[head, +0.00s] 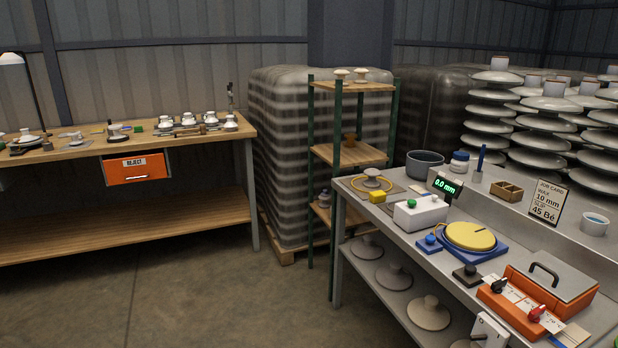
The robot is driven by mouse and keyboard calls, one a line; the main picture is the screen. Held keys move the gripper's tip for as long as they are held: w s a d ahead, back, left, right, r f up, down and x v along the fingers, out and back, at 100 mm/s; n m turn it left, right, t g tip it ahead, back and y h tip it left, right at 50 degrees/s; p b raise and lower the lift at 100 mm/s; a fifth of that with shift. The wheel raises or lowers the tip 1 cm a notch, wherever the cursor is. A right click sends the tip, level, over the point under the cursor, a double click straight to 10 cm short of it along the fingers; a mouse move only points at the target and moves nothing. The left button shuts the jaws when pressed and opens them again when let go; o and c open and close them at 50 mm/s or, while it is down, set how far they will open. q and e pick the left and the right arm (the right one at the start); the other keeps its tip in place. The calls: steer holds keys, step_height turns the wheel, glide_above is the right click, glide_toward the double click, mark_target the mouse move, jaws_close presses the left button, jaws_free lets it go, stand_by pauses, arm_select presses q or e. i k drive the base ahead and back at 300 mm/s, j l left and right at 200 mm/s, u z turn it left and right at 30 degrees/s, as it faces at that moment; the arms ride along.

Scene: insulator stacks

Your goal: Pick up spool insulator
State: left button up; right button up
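No object is labelled as a spool insulator, and I cannot tell which one is meant. Several small white insulators (188,119) stand in a row on the right part of the wooden workbench (90,149). Two pale knobbed pieces (360,75) sit on the top shelf of the green-posted rack (350,87). A brown piece (349,139) stands on its middle shelf. A pale insulator-like piece (372,177) lies on the far end of the metal bench (410,233). Neither of my grippers is in view.
Wrapped pallet stacks (275,150) stand behind the rack. The metal bench holds a yellow turntable (470,237), a white box (420,214) and an orange control box (522,318). Open concrete floor (215,290) lies between the benches.

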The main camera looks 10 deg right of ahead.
mark_target(372, 173)
steer(key=i+u, duration=0.45)
steer(key=i, duration=0.85)
steer(key=i+z, duration=0.2)
steer(key=i, duration=0.2)
steer(key=i+j+z, duration=0.2)
steer(key=i, duration=0.2)
steer(key=i+j+z, duration=0.1)
steer(key=i+z, duration=0.15)
steer(key=i, duration=0.2)
steer(key=i+z, duration=0.2)
steer(key=z, duration=0.2)
steer(key=i+j+z, duration=0.2)
steer(key=z, duration=0.15)
steer(key=i+j+z, duration=0.2)
steer(key=z, duration=0.2)
